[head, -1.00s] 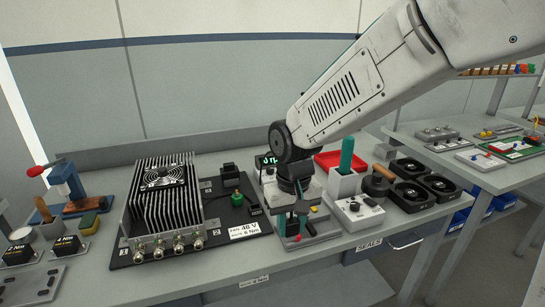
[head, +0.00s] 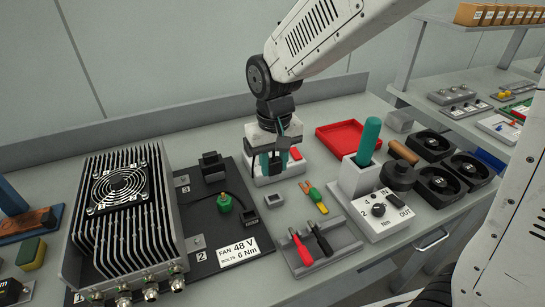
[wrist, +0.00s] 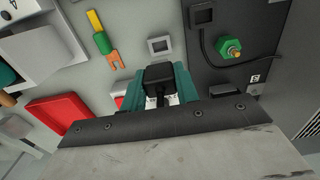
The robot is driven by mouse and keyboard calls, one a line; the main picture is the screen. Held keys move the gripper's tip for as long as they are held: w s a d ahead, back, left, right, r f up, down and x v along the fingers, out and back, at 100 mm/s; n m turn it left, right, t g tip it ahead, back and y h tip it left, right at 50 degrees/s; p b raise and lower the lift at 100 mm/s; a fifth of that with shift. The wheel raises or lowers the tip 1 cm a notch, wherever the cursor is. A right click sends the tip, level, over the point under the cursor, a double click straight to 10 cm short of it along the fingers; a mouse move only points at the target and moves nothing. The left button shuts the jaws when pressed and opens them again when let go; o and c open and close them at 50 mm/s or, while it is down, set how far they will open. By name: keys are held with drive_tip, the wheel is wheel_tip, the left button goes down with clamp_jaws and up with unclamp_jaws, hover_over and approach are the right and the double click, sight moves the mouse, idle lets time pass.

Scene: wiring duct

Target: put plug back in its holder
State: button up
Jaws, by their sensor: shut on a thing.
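A black block-shaped plug (wrist: 158,74) sits between the teal fingers of my gripper (wrist: 168,92) in the wrist view, and the gripper is shut on it. In the head view my gripper (head: 274,162) points down at the back of the bench, above a pale box; the plug is hard to make out there. A small grey square frame with a dark centre (head: 272,200), which looks like the holder, lies in front of the gripper on the bench. It also shows in the wrist view (wrist: 160,45), just beyond the plug and apparently apart from it.
The black board (head: 225,235) with a finned fan unit (head: 125,205), green knob (head: 224,203) and cabled connector is on the left. A red tray (head: 343,135), green-handled tool (head: 368,140) and torque box (head: 385,215) are right.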

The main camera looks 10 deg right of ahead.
sight(274, 173)
drive_tip(key=shift+f, duration=0.1)
drive_tip(key=shift+s+f, duration=0.1)
drive_tip(key=shift+f, duration=2.75)
drive_tip(key=shift+f, duration=1.25)
drive_tip(key=o, duration=1)
drive_tip(key=shift+o, duration=0.2)
drive_tip(key=shift+r, duration=0.1)
wheel_tip(274, 173, up, 8)
drive_tip(key=shift+f, duration=0.15)
